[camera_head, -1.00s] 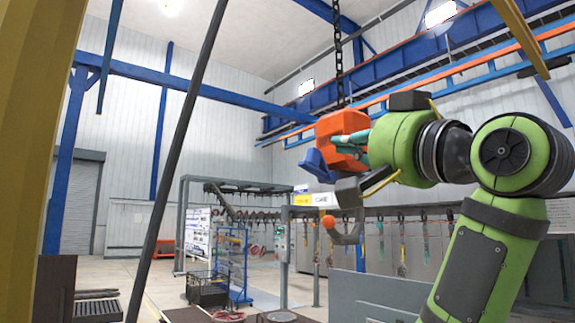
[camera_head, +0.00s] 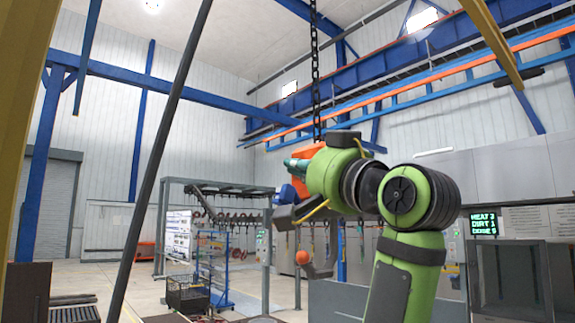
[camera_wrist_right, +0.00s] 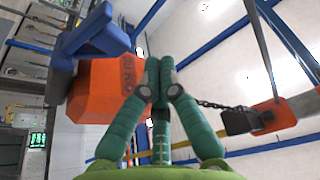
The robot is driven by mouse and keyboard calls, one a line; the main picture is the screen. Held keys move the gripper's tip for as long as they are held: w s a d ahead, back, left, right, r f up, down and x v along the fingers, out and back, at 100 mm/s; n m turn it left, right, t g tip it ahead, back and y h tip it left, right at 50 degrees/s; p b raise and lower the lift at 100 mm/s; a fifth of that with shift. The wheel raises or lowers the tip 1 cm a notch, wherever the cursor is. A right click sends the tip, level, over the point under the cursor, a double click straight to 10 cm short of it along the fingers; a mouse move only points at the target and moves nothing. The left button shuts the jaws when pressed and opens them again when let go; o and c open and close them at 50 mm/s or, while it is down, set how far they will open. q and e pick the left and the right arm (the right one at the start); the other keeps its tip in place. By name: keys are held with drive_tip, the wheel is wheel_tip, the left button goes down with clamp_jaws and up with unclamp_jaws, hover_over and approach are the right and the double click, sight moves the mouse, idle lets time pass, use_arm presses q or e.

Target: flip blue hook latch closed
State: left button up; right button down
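The orange hook block (camera_head: 308,152) hangs on a dark chain (camera_head: 315,75), mostly hidden behind my right gripper. Its blue latch (camera_head: 286,194) shows low on its left side. In the right wrist view, the orange block (camera_wrist_right: 103,88) fills the left centre and the blue latch (camera_wrist_right: 92,42) sticks out at its upper left. My right gripper (camera_head: 290,163) has teal fingers pointing left across the block. In the wrist view, the right gripper's (camera_wrist_right: 158,82) fingers are drawn together beside the block's right edge, with nothing seen between them. Contact is unclear. My left gripper is out of view.
A curved grey hook with an orange ball (camera_head: 302,257) shows below the block. A dark slanted pole (camera_head: 165,150) stands at left. A blue rack (camera_head: 213,270) and a grey frame (camera_head: 225,188) with hanging hooks stand behind. Grey cabinets (camera_head: 520,275) are at right.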

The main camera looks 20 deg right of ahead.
sight(287, 189)
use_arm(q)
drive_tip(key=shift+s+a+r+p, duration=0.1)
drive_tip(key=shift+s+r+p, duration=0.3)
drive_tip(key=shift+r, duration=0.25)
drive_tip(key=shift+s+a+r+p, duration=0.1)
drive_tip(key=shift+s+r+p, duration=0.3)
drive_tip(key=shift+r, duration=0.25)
use_arm(e)
drive_tip(key=shift+w+a+f, duration=0.15)
drive_tip(key=shift+a+f, duration=0.1)
drive_tip(key=shift+f, duration=0.3)
drive_tip(key=shift+w+a+f, duration=0.15)
drive_tip(key=shift+a+f, duration=0.15)
drive_tip(key=shift+f, duration=0.3)
drive_tip(key=shift+w+a+f, duration=0.15)
drive_tip(key=shift+a+f, duration=0.1)
drive_tip(key=shift+f, duration=0.3)
